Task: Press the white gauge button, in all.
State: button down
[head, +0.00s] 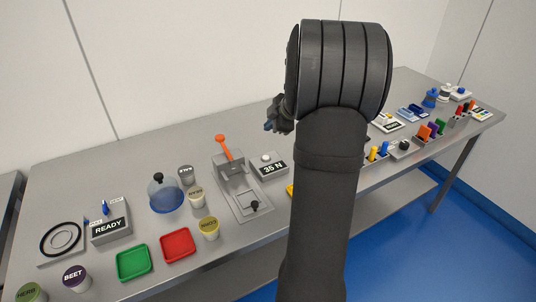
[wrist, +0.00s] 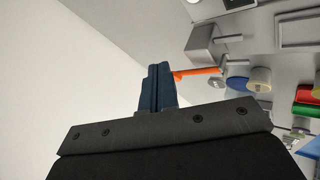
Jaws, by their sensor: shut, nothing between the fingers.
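The white gauge button (head: 266,157) is a small round knob on top of a grey box (head: 270,170) reading "35 N", right of the orange-handled lever press in the head view. My gripper (head: 269,126) is above and a little behind the box in that view, its dark fingertips pointing left, apart from the button. In the wrist view my blue-grey fingers (wrist: 158,70) are shut together and empty. A white part (wrist: 193,1) cut by the top edge there may be the button, but I cannot be sure.
The lever press (head: 240,185) has an orange handle (head: 223,147), also seen near my fingertips in the wrist view (wrist: 200,71). A glass dome (head: 165,197), several labelled tubs, a green tray (head: 133,263) and a red tray (head: 178,245) stand left. My arm hides the table's middle.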

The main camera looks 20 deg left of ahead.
aim_at(268, 158)
jog(key=shift+w+a+f+m+t, duration=0.2)
jog(key=shift+f+m+t, duration=0.2)
jog(key=shift+m, duration=0.3)
jog(key=shift+w+a+f+m+t, duration=0.15)
jog(key=shift+f+m+t, duration=0.15)
jog(key=shift+f+m, duration=0.3)
jog(key=shift+s+r, duration=0.1)
jog(key=shift+f, duration=4.4)
jog(key=shift+f, duration=0.15)
jog(key=shift+f, duration=0.25)
jog(key=shift+f, duration=0.45)
jog(key=shift+r, duration=0.9)
